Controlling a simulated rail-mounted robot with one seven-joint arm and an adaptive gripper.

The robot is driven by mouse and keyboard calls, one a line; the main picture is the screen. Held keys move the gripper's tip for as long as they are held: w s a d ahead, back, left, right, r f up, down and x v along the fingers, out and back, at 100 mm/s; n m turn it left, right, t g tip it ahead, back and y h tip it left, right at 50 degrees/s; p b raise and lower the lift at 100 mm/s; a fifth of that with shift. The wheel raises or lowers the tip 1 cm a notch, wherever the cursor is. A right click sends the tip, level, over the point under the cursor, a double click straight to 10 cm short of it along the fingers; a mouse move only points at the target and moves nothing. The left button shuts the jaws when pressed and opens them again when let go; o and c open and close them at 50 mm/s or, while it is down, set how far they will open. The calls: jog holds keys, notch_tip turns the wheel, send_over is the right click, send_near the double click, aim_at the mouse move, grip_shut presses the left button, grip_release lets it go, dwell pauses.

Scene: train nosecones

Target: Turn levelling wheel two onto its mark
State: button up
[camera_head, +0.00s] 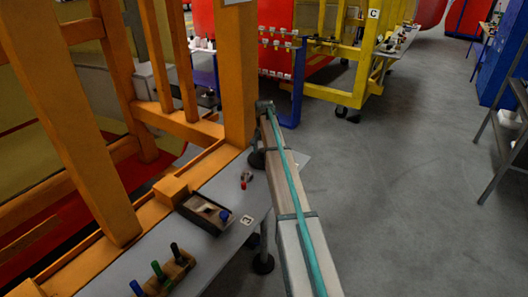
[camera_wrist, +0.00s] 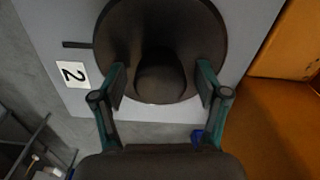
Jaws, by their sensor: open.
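Levelling wheel two (camera_wrist: 205,30) is a dark round disc that fills the upper middle of the wrist view. A rounded dark hub or knob (camera_wrist: 160,78) stands out at its centre. A white label "2" (camera_wrist: 73,74) lies left of the wheel, and a short dark bar (camera_wrist: 77,45), perhaps the mark, lies just above the label. My gripper (camera_wrist: 161,75) is open, with one green-and-black finger on each side of the knob. I cannot tell whether the fingers touch it. In the head view I cannot make out the wheel or my fingers.
The head view shows a grey bench (camera_head: 218,185) with a tray (camera_head: 195,208), a "3" label (camera_head: 247,219) and coloured pegs (camera_head: 160,268). Orange frame posts (camera_head: 80,130) stand at left. A shelf rack (camera_head: 508,125) stands at right, with open grey floor (camera_head: 410,190) between.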

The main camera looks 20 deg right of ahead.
jog(key=shift+c, duration=0.2)
grip_shut()
jog(key=shift+d, duration=0.1)
